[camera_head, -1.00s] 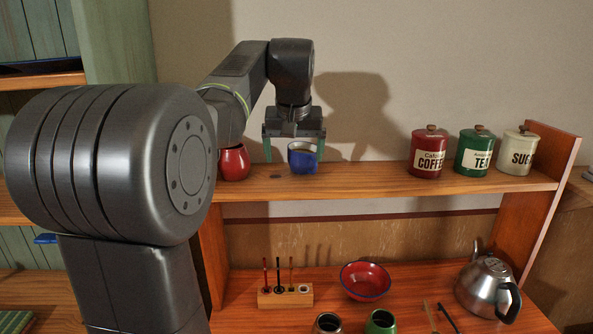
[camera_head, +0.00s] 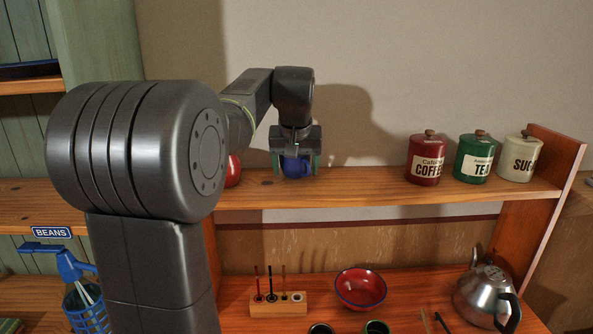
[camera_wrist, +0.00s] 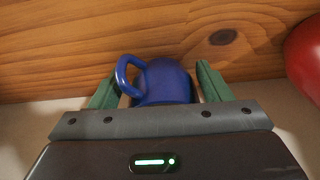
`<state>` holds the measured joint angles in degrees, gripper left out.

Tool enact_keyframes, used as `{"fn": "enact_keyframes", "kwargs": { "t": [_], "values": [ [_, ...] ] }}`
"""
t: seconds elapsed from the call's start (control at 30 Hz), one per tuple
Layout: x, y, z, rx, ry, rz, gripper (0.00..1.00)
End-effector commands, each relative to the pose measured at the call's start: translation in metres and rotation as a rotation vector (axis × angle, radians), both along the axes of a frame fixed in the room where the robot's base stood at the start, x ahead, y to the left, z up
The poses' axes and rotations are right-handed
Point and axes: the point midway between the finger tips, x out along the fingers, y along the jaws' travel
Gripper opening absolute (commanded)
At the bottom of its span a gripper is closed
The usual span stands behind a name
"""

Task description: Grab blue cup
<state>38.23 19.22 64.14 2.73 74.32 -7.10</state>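The blue cup (camera_head: 296,168) is on the upper wooden shelf, below my gripper (camera_head: 297,169) and between its fingers. In the wrist view the cup (camera_wrist: 167,82) lies between the two green fingers of my gripper (camera_wrist: 156,84). Its handle points left, close to the left finger. A narrow gap shows between the cup's body and the right finger. The fingers are apart and do not look closed on the cup. The cup's top is largely hidden by the gripper in the head view.
A red vessel (camera_wrist: 306,58) stands on the shelf close beside the gripper. Red (camera_head: 425,160), green (camera_head: 474,158) and cream (camera_head: 519,158) canisters stand further right. The shelf between cup and canisters is clear. A red bowl (camera_head: 361,288) and a kettle (camera_head: 486,295) sit below.

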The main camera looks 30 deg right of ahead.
Motion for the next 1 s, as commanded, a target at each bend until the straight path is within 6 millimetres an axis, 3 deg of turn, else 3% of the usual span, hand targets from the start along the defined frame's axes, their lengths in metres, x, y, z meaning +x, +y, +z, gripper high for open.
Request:
{"fn": "enact_keyframes", "kwargs": {
  "t": [0.03,0.3,0.37,0.77,1.0],
  "values": [
    [0.0,0.0,0.0,0.0,0.0,0.0,0.61],
    [0.0,0.0,0.0,-0.001,-0.001,0.0,0.08],
    [0.0,0.0,0.001,-0.001,-0.001,0.0,0.0],
    [0.001,0.0,0.003,-0.002,-0.003,0.0,0.0],
    [0.002,-0.001,0.022,-0.005,-0.007,0.0,0.0]
  ]
}}
